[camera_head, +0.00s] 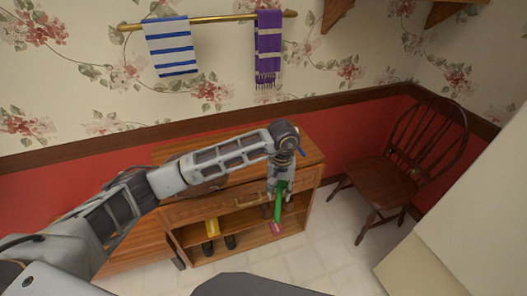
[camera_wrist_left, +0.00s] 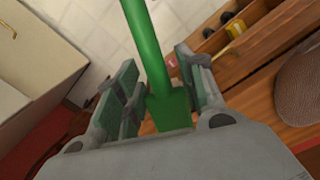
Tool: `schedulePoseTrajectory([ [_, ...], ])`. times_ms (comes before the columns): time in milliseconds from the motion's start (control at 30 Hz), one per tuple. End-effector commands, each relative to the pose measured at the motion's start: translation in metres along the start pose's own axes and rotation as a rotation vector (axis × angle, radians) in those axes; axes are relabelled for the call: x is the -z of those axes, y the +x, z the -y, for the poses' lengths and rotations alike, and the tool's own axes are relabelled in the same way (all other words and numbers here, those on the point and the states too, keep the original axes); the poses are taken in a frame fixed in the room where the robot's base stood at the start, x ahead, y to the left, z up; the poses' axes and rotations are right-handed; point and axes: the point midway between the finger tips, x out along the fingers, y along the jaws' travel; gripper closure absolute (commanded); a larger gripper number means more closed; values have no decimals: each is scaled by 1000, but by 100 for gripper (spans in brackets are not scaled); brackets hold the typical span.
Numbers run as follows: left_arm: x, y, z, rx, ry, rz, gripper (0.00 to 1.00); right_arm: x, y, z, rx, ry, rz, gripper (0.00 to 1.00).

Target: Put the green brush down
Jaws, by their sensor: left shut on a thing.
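The green brush (camera_head: 279,206) hangs down from my left gripper (camera_head: 282,183) in front of the right part of the wooden cabinet (camera_head: 304,150). In the left wrist view, the green brush (camera_wrist_left: 147,45) passes between the two fingers of my left gripper (camera_wrist_left: 160,85), which is shut on it. The brush's far end runs out of the top of that view. The gripper and the brush's upper part are at about the height of the cabinet's drawer. My right gripper is not in view.
The open lower shelf holds a yellow item (camera_head: 212,227) with dark parts beside it and a small pink item (camera_head: 275,228). A round brown woven thing (camera_wrist_left: 299,88) lies on the wood. A dark wooden chair (camera_head: 388,180) stands right. Tiled floor between is clear.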

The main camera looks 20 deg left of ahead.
Motion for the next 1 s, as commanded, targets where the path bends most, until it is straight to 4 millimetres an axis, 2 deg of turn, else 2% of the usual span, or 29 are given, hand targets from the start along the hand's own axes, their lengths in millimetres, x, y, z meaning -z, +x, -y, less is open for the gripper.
schedulePoseTrajectory([
  [333, 9, -14, -5, -10, -309, 2, 80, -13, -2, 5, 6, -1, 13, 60],
  [1000, 18, -18, 10, -29, -902, 2, 80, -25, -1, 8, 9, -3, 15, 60],
])
